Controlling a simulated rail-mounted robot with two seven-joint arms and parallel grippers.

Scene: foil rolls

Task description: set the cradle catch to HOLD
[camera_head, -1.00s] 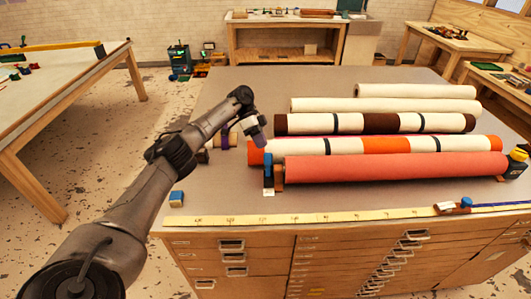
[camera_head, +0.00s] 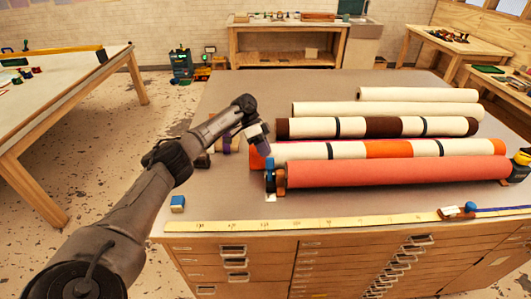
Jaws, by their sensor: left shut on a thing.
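The red-orange roll (camera_head: 390,171) lies at the front of the worktable, its left end at the cradle's blue and dark end piece (camera_head: 270,181), which looks to carry the catch. A small white label (camera_head: 270,197) lies in front of it; its writing is too small to read, so the catch setting cannot be told. My left gripper (camera_head: 264,151) points down at the top of this end piece and is shut on the catch there. The fingertips are small and partly hidden. My right gripper is not in view.
Several patterned and cream rolls (camera_head: 400,108) lie behind the red-orange roll. A yellow ruler strip (camera_head: 330,220) runs along the front edge. A small blue block (camera_head: 178,203) stands at the left front.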

